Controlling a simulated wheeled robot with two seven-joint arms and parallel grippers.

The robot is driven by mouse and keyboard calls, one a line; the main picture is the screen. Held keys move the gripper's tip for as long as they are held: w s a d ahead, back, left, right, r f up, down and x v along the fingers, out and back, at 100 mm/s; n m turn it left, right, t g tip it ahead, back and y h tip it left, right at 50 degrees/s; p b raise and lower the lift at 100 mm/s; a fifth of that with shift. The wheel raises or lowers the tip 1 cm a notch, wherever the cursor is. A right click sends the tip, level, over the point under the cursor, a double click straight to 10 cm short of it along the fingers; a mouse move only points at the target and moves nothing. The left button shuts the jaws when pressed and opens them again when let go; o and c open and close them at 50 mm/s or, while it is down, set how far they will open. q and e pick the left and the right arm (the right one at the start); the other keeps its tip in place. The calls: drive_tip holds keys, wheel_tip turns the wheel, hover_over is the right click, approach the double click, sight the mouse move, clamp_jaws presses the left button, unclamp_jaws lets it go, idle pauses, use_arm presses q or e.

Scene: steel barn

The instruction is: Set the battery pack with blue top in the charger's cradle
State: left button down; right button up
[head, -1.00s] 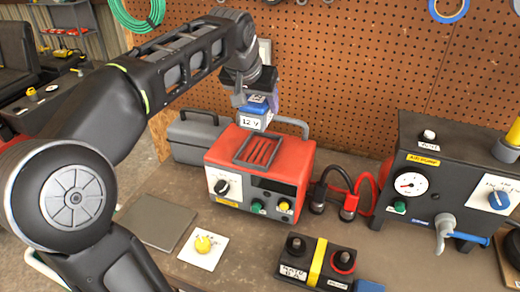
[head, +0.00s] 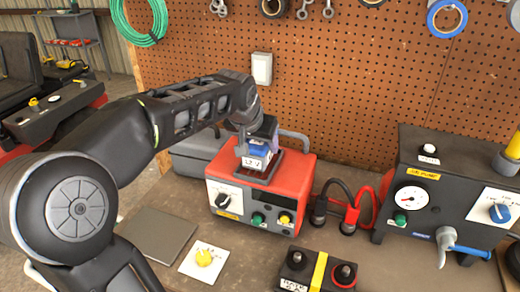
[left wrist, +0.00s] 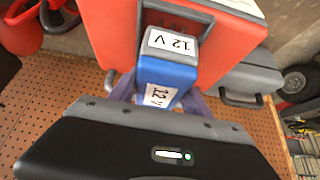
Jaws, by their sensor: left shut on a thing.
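The battery pack (head: 257,160) has a blue top and a white "12 V" label. My left gripper (head: 261,139) is shut on its upper part, from above. The pack is upright at the dark frame of the cradle (head: 244,177) on top of the red charger (head: 295,177). Its lower end seems to be at or inside the frame; I cannot tell whether it rests on the bottom. The left wrist view shows the blue pack (left wrist: 170,72) in front of the red charger (left wrist: 112,30). My right gripper is not in view.
A grey toolbox (head: 190,157) stands behind the charger's left side. Black and red clamps (head: 350,212) stand to its right, near a dark air pump (head: 440,170). Pegboard closes off the back.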

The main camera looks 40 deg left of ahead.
use_arm(q)
drive_tip(key=shift+f, duration=1.05)
drive_tip(key=shift+f, duration=0.1)
drive_tip(key=c, duration=0.9)
unclamp_jaws()
drive_tip(key=shift+f, duration=0.2)
drive_tip(key=shift+c, duration=0.2)
drive_tip(key=o, duration=0.5)
drive_tip(key=shift+r, duration=0.1)
drive_tip(key=shift+c, duration=0.2)
drive_tip(key=shift+r, duration=0.15)
drive_tip(key=shift+r, duration=0.2)
drive_tip(key=b+v, duration=0.1)
drive_tip(key=v, duration=1)
drive_tip(key=shift+s+r, duration=0.2)
drive_tip(key=shift+r, duration=0.05)
drive_tip(key=shift+d, duration=0.1)
